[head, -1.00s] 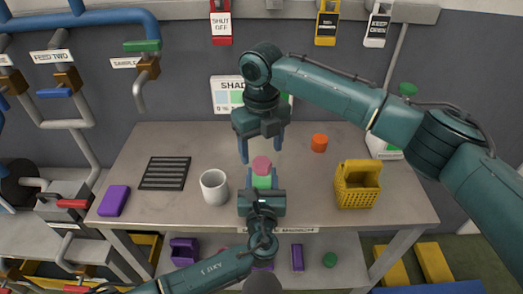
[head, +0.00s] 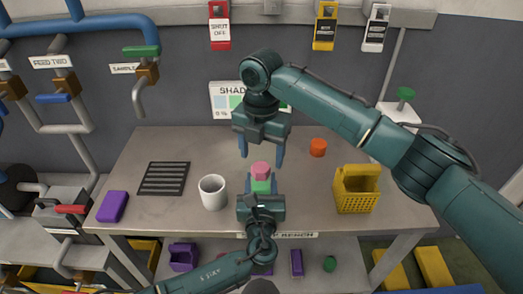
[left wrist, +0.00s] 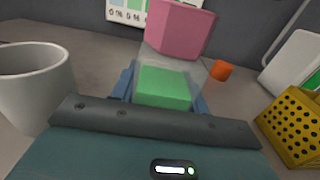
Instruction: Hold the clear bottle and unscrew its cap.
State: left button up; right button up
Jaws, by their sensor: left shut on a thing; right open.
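The clear bottle (left wrist: 157,56) stands roughly upright above the bench's front part, with a pink faceted cap (head: 260,168) on top. A green block-like part (left wrist: 163,88) shows on its lower body. The cap is also large in the left wrist view (left wrist: 180,28). My left gripper (head: 261,184) is shut on the bottle's body from the front, below the cap. My right gripper (head: 262,156) points down over the cap, open and empty, with its fingers apart on either side. Whether its fingertips reach the cap's height is unclear.
A white mug (head: 212,192) stands close on the left. A yellow perforated basket (head: 356,190) is on the right, and an orange cylinder (head: 318,147) behind. A black rack (head: 164,178) and purple block (head: 113,206) lie at the left of the bench (head: 310,215).

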aim_at(260, 166)
jog(key=shift+m, duration=0.7)
jog(key=shift+f, duration=0.1)
jog(key=shift+f, duration=1.9)
jog(key=c, duration=1.2)
jog(key=n, duration=0.6)
jog(key=shift+c, duration=0.3)
jog(key=n, duration=0.6)
jog(key=shift+a, duration=0.1)
